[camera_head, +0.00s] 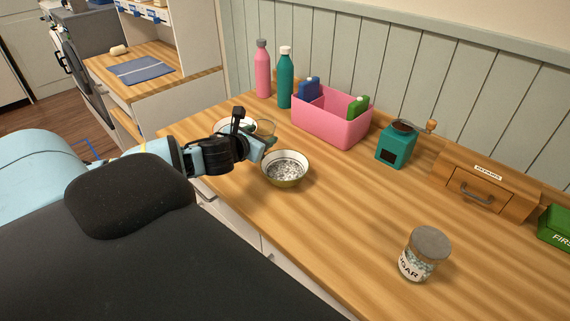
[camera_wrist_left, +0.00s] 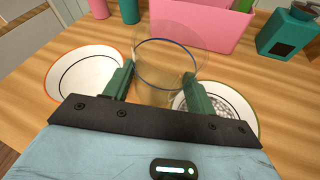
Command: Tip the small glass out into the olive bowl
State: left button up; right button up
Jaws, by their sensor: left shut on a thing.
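My left gripper (camera_head: 262,146) is shut on the small clear glass (camera_head: 266,129), which it holds just behind and left of the olive bowl (camera_head: 287,182). In the left wrist view the glass (camera_wrist_left: 166,62) stands between the two green fingers of my left gripper (camera_wrist_left: 160,88). I see no clear contents in the glass, and its exact tilt is hard to tell. The olive bowl has a pale inside with grey-white grains in it. It also shows in the left wrist view (camera_wrist_left: 247,112), right of the glass and partly behind a finger. My right gripper is not in view.
A white bowl with an orange rim (camera_wrist_left: 85,72) stands left of the glass. A pink bin (camera_head: 330,122), two bottles (camera_head: 285,80), a teal grinder (camera_head: 393,148) and a wooden box (camera_head: 482,188) line the back. A labelled jar (camera_head: 424,254) stands front right. The middle counter is clear.

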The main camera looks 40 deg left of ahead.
aim_at(256, 121)
pick_arm(q)
jog(key=shift+a, duration=0.1)
jog(key=shift+a+n+h, duration=0.3)
jog(key=shift+a+n, duration=0.15)
jog(key=shift+n, duration=0.05)
jog(key=shift+w+a+n+g+h, duration=0.1)
jog(key=shift+a+n+g+h, duration=0.2)
jog(key=shift+d, duration=0.1)
jog(key=shift+r, duration=1.95)
